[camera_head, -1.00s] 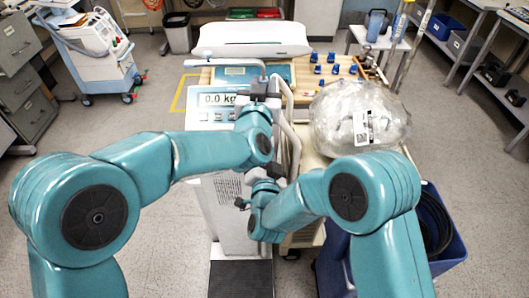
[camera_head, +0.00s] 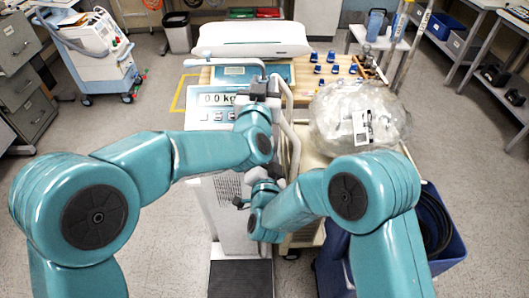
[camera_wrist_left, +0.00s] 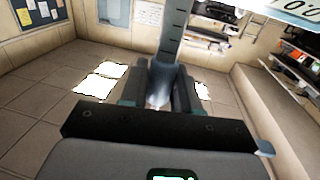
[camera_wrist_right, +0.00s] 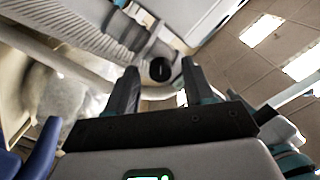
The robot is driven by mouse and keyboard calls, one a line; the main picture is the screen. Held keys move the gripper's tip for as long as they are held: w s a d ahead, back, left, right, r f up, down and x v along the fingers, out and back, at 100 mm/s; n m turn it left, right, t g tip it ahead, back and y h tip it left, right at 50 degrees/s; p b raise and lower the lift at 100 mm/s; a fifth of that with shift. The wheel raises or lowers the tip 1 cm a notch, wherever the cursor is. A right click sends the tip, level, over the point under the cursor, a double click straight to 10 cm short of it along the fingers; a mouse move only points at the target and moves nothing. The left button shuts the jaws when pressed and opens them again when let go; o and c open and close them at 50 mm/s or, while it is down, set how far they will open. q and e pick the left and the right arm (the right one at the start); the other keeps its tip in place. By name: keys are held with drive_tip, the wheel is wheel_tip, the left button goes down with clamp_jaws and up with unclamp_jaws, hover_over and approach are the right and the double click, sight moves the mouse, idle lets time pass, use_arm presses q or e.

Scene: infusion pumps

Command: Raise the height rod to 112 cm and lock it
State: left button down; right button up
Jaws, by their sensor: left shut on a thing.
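The height rod (camera_wrist_left: 174,32), a grey bar with dark tick marks, rises between the fingers of my left gripper (camera_wrist_left: 160,88) in the left wrist view. My left gripper is shut on it; in the head view this gripper (camera_head: 258,88) is beside the scale's display (camera_head: 216,99), which reads 0.0 kg. My right gripper (camera_wrist_right: 160,88) is open, with a round dark knob (camera_wrist_right: 160,69) with a slot showing between and beyond its fingertips. I cannot tell whether they touch it. In the head view the right gripper (camera_head: 241,203) is low by the scale column, mostly hidden by my arm. The rod's reading is not legible.
A white baby scale (camera_head: 252,38) stands on a wooden-topped cart behind. A clear plastic-wrapped bundle (camera_head: 335,120) is close to the right. A blue bin (camera_head: 450,255) stands at lower right. Open floor (camera_head: 140,125) lies to the left.

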drive_tip(key=s, duration=1.2)
drive_tip(key=w+n, duration=1)
drive_tip(key=w, duration=0.2)
idle(0.3)
drive_tip(key=shift+w+a+r, duration=0.1)
clamp_jaws()
